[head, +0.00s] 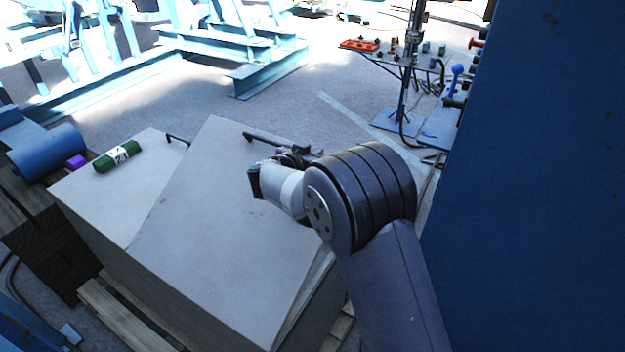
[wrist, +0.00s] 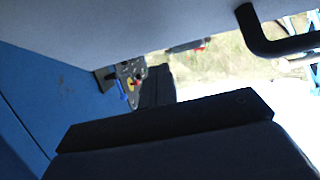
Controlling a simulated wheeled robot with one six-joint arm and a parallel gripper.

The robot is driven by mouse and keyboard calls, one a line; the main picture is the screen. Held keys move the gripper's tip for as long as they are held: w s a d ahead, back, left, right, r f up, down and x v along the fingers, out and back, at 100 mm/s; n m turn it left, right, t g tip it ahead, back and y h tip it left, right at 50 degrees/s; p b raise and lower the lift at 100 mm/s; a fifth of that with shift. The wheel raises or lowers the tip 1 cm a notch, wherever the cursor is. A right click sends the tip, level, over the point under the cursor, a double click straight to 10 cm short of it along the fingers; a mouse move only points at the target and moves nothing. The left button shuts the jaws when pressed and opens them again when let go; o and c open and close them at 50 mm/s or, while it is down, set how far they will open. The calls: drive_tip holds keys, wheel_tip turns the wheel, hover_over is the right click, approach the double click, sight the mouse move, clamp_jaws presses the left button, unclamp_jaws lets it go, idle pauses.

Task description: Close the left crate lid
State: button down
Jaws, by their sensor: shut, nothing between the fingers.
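A wooden crate with two grey lid panels stands in front of me in the head view. The left panel (head: 85,188) lies flat. The larger panel (head: 215,215) beside it is tilted, with a gap at its lower right edge; I cannot tell for sure which is the left crate lid. Black handles (head: 262,138) show at the far edges. My gripper (head: 297,155) is at the far right edge of the tilted panel, partly hidden by my wrist. In the wrist view my gripper (wrist: 157,72) is shut and empty, below a grey panel (wrist: 130,25) with a black handle (wrist: 270,42).
A green roll (head: 117,155) lies on the flat panel, with a purple block (head: 76,162) and a blue cylinder (head: 48,150) to its left. A large blue wall (head: 540,180) stands close on the right. Blue steel frames (head: 240,45) stand behind. Open floor (head: 130,105) lies beyond the crate.

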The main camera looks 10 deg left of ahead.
drive_tip(key=shift+w+f, duration=0.55)
drive_tip(key=shift+w, duration=0.2)
drive_tip(key=shift+f, duration=0.1)
drive_tip(key=shift+f, duration=0.1)
